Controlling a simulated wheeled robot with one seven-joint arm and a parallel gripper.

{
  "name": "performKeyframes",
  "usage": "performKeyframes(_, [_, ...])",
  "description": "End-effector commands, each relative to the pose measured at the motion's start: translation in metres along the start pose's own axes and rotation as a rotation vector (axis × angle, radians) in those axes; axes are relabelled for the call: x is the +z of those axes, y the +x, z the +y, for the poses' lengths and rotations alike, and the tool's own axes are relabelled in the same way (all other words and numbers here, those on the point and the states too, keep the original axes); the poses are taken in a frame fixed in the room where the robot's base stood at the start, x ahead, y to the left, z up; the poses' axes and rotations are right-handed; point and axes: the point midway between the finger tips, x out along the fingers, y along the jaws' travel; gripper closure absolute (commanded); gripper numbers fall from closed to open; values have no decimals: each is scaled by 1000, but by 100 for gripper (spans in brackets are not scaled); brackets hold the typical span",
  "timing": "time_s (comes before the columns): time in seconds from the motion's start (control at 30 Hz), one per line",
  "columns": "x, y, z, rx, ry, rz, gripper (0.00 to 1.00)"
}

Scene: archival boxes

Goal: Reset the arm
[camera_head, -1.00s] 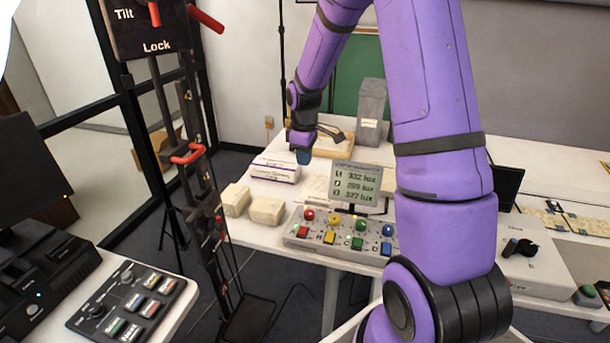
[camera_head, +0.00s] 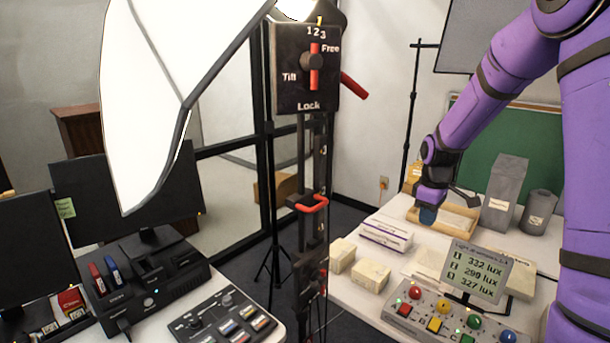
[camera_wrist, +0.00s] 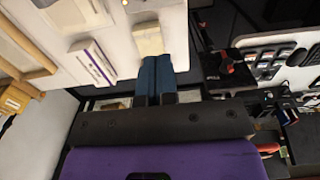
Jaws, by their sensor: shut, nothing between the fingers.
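My purple arm (camera_head: 490,110) comes in from the right of the head view and reaches over the white table. My gripper (camera_head: 428,214) is at its end, with blue fingertips pointing down, in front of the wooden tray from this view. In the wrist view the two blue fingers (camera_wrist: 156,76) lie side by side, shut with nothing between them. They appear near a cream block (camera_wrist: 148,40); whether they touch anything cannot be told, but they look apart from it.
Cream blocks (camera_head: 370,275), a white-and-purple box (camera_head: 386,235) and a wooden tray (camera_head: 447,220) are on the table. A button panel (camera_head: 447,318) with a lux display (camera_head: 474,270) stands nearer. A black stand with a lever plate (camera_head: 306,68) rises left of the table, beside a bright lamp panel (camera_head: 150,90).

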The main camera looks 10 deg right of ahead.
Motion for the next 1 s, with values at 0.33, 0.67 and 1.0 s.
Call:
performKeyframes(0.33, [8, -74, -53, 80, 114, 45, 100])
performKeyframes(0.67, [37, -147, -130, 156, 279, 138, 100])
performKeyframes(1.0, [82, -191, -208, 189, 448, 267, 100])
